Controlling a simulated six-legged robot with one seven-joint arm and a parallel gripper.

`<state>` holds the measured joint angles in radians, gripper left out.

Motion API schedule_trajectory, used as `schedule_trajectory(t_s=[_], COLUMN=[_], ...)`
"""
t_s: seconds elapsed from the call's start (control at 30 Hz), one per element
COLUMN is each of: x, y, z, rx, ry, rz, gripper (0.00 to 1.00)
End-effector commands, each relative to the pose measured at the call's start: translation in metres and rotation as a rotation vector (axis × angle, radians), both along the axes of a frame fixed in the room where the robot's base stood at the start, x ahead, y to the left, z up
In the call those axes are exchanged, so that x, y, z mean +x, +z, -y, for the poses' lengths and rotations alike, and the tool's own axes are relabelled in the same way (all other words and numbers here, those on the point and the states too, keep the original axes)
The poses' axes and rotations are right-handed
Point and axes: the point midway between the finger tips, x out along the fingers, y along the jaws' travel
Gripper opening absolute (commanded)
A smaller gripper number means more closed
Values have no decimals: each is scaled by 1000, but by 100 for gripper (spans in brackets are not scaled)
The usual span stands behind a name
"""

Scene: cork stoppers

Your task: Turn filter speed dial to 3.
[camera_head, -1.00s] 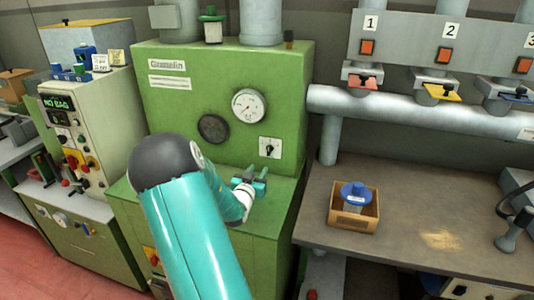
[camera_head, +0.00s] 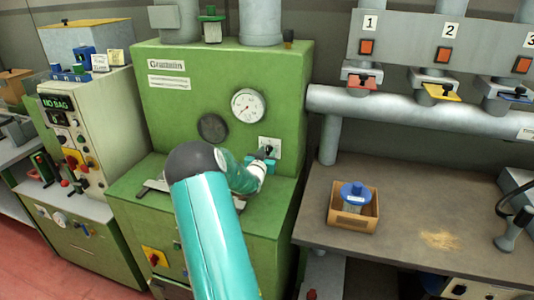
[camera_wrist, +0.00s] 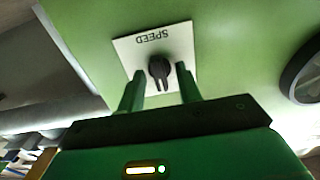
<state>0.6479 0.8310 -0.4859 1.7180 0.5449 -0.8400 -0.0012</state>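The speed dial (camera_wrist: 160,70) is a black knob on a white plate (camera_wrist: 124,50) marked SPEED, which appears upside down in the wrist view. In the head view the white plate (camera_head: 276,143) is on the front of the green machine, and my gripper partly covers it. My gripper (camera_wrist: 158,88) is open, with one finger on each side of the knob's lower part. The fingers look apart from the knob; I cannot tell their exact depth. In the head view my gripper (camera_head: 262,162) is just below the plate. No scale numbers are readable.
The green machine (camera_head: 220,80) has a round gauge (camera_head: 248,105) and a dark round cover (camera_head: 212,127) near the dial. A green ledge (camera_head: 200,200) lies below. A wooden box (camera_head: 352,219) with a blue-topped item stands on the right bench.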

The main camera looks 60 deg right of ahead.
Motion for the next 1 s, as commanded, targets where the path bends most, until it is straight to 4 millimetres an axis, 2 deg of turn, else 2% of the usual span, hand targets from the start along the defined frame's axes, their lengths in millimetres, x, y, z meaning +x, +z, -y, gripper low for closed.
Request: schedule_trajectory(t_s=[0.1, 0.23, 0.27, 0.67, 1.0], x=[0, 0, 0, -1, -2], y=[0, 0, 0, 0, 0], z=[0, 0, 0, 0, 0], rx=[0, 0, 0, 8, 44], ry=[0, 0, 0, -1, -1], rz=[0, 0, 0, 58, 288], gripper=[33, 7, 4, 4, 4])
